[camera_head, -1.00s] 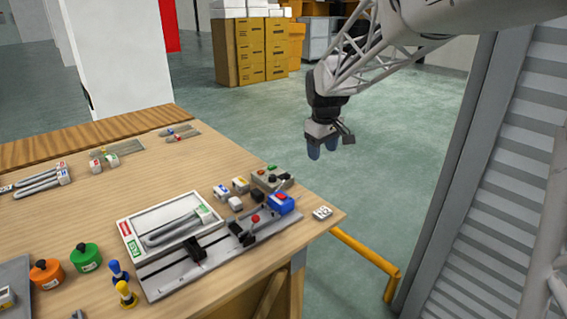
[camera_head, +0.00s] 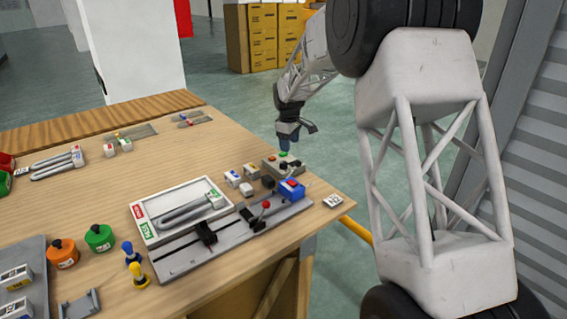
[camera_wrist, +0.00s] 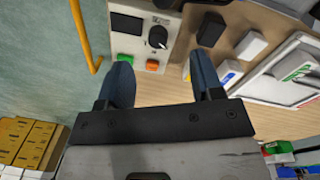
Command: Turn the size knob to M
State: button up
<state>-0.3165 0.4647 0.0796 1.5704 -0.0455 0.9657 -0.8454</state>
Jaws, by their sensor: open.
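The size knob is probably the black round knob (camera_wrist: 158,37) with a white pointer mark, on a light control box (camera_wrist: 165,15) in the wrist view; its lettering is too small to read. The box also carries a dark display, a green button (camera_wrist: 124,58) and an orange button (camera_wrist: 152,65). In the head view the control box (camera_head: 272,164) stands near the table's far right edge. My gripper (camera_wrist: 160,78) is open and empty, its blue fingers apart, pointing at the box. In the head view my gripper (camera_head: 288,138) is just above the box's far side.
A grey rail fixture (camera_head: 185,262) with a blue block (camera_head: 291,189) lies in front of the box. A white tray (camera_head: 150,236) holds long grey tubes. Small white blocks (camera_head: 232,179) stand left of the box. A yellow rail (camera_wrist: 84,38) runs beyond the table edge.

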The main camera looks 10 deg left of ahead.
aim_at(284, 163)
jog(key=shift+n, duration=0.4)
jog(key=w+a+f, duration=0.2)
jog(key=f, duration=0.1)
jog(key=shift+w+a, duration=0.25)
jog(key=shift+a, duration=0.1)
jog(key=shift+f, duration=0.15)
jog(key=shift+w+d+f, duration=0.1)
jog(key=shift+f, duration=1.8)
jog(key=shift+w+f, duration=0.1)
jog(key=shift+f, duration=1.75)
jog(key=shift+c, duration=0.2)
jog(key=c, duration=0.9)
